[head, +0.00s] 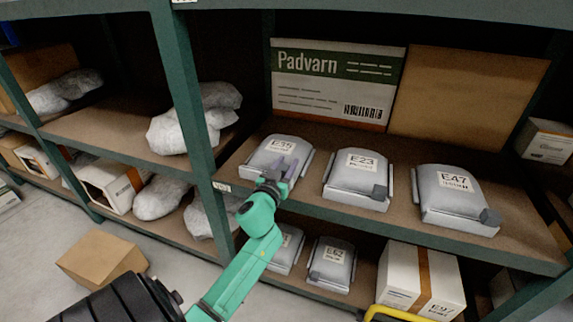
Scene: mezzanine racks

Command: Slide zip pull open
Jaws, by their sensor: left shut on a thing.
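A grey padded case labelled E35 (266,153) lies on the middle shelf. My left gripper (284,170) reaches over its front right corner and is shut there, on what appears to be the case's zip pull. The fingers hide the pull, and I cannot tell how far along the zip it sits. Similar cases E23 (348,182) and E47 (443,203) lie to the right, each with a dark grey pull block, one on E23 (380,192) and one on E47 (490,217). My right gripper is not in view.
A green rack post (188,100) stands left of E35. A Padvarn box (333,85) and a plain cardboard box (468,98) stand behind the cases. More cases, such as E62 (331,268), lie on the shelf below. A yellow rail (395,312) shows at the bottom edge.

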